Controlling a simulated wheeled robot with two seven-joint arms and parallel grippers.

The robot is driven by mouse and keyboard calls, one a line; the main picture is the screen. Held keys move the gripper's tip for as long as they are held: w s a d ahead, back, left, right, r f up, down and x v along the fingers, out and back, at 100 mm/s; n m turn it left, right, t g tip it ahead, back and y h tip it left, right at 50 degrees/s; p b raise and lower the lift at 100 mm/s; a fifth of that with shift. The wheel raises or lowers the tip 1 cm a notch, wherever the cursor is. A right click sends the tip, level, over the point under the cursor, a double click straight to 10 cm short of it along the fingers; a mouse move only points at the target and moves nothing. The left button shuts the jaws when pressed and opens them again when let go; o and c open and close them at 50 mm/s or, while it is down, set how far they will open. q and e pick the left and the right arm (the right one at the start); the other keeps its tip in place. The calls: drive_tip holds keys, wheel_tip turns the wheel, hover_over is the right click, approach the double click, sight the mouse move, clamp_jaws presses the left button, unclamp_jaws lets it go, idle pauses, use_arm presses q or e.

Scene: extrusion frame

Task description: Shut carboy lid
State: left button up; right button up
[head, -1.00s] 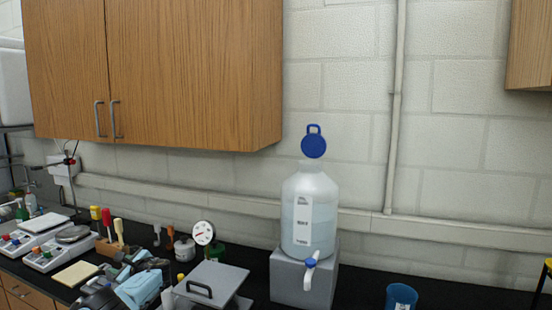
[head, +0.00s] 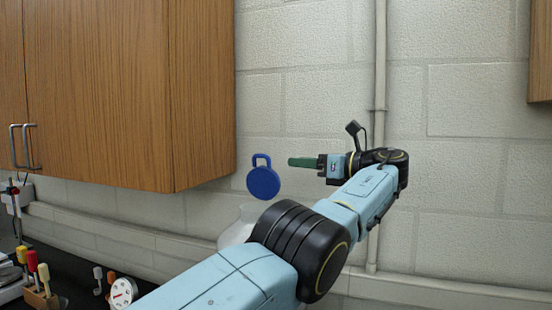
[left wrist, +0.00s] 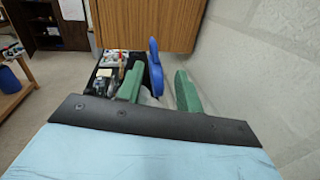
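The carboy's round blue lid (head: 263,182), with a loop handle on top, stands open and upright above the carboy's mouth. Only the translucent white shoulder of the carboy (head: 237,226) shows; my left arm hides the rest. My left gripper (head: 291,162) is just right of the lid in the head view, its green fingers pointing left toward it. In the left wrist view its two fingers (left wrist: 158,88) are apart, with the blue lid (left wrist: 155,66) seen in the gap, apparently beyond the tips. Nothing is held. My right gripper is not in view.
A wooden wall cabinet (head: 95,90) hangs left of the lid, its lower corner close by. A pipe (head: 379,60) runs up the block wall behind my left wrist. A dial gauge (head: 123,292) and screwdrivers (head: 38,275) stand on the black bench at lower left.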

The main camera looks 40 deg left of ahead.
sight(264, 158)
use_arm(q)
drive_tip(key=s+a, duration=0.1)
drive_tip(key=a, duration=0.2)
drive_tip(key=s+a, duration=0.1)
drive_tip(key=a, duration=0.3)
drive_tip(key=s+a, duration=0.1)
drive_tip(key=a, duration=0.3)
drive_tip(key=shift+a+r, duration=0.25)
drive_tip(key=shift+r, duration=0.1)
drive_tip(key=shift+w+a, duration=0.1)
drive_tip(key=shift+a, duration=0.3)
drive_tip(key=shift+a+f, duration=0.1)
drive_tip(key=shift+a, duration=0.2)
clamp_jaws()
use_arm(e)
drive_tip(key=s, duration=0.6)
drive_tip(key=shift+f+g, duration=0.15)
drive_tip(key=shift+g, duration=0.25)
